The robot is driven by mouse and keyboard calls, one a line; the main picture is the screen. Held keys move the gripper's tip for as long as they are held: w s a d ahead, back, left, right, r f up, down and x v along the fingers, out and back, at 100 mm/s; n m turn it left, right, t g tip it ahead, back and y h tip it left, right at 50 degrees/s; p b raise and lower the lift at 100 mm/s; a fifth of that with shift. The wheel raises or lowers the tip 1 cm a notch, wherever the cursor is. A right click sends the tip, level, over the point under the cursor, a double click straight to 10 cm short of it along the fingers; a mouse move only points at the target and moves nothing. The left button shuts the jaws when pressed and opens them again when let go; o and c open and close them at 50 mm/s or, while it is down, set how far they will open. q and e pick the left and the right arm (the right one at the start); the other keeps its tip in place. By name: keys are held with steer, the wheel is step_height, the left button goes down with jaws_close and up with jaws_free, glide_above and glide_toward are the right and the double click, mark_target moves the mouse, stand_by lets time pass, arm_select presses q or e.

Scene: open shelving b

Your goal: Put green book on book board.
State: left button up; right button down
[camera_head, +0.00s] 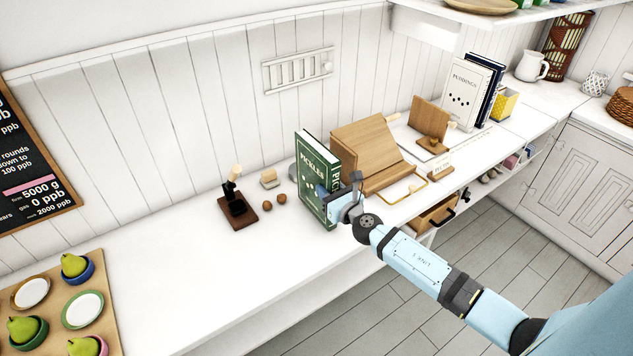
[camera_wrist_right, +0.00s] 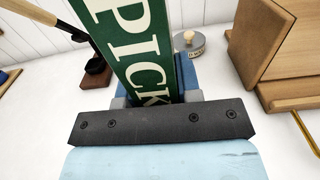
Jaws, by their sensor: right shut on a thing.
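The green book (camera_head: 314,172) with "PICKLES" on its cover and spine stands upright on the white counter in the head view, left of the book board. My right gripper (camera_head: 335,201) is shut on its spine side. In the right wrist view, the green spine (camera_wrist_right: 138,50) rises between the fingers of my right gripper (camera_wrist_right: 155,98). The wooden book board (camera_head: 368,148), a sloped stand with a front ledge, is just right of the book, and its edge also shows in the right wrist view (camera_wrist_right: 262,45). It holds no book. My left gripper is not in view.
A dark stamp-like tool on a wooden base (camera_head: 238,212) and small round brown things (camera_head: 268,205) lie left of the book. A smaller wooden stand (camera_head: 431,120) and the white "PUDDINGS" book (camera_head: 468,90) stand farther right.

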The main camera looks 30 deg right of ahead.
mark_target(335, 187)
steer(key=shift+r+p, duration=1.4)
steer(key=shift+r, duration=0.35)
